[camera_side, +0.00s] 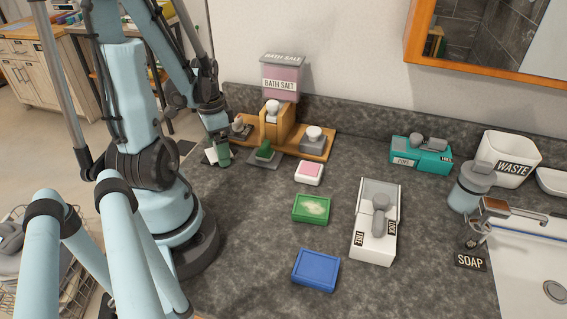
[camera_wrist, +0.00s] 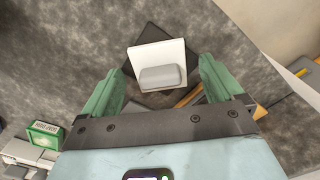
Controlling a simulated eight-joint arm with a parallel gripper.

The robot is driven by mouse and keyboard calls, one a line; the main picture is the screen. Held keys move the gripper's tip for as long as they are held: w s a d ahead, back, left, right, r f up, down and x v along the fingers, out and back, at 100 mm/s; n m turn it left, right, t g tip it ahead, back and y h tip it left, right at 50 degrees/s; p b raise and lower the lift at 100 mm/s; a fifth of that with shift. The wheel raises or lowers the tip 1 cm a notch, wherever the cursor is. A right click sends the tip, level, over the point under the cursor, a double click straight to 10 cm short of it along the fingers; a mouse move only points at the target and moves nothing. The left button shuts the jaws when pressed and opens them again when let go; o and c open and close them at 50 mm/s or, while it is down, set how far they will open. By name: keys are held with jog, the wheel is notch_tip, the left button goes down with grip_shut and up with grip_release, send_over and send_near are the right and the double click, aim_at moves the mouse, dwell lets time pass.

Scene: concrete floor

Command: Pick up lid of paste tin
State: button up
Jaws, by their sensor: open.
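My gripper (camera_wrist: 160,72) is open, with its two green fingers apart. Between and just beyond them in the wrist view lies a white square lid (camera_wrist: 143,58) with a grey block handle (camera_wrist: 162,77). The lid rests on a dark square pad (camera_wrist: 147,34). In the side view my gripper (camera_side: 222,152) is low at the counter's left end, beside the wooden stand. The white lid (camera_side: 210,155) shows there only partly, next to the fingers. I cannot read any label on it, and I cannot tell which container it belongs to.
A wooden stand (camera_side: 310,152) with knobbed pieces is close on the right.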

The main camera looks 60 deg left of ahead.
jog(key=shift+c, duration=0.2)
jog(key=c, duration=1.1)
jog(key=shift+r, duration=0.1)
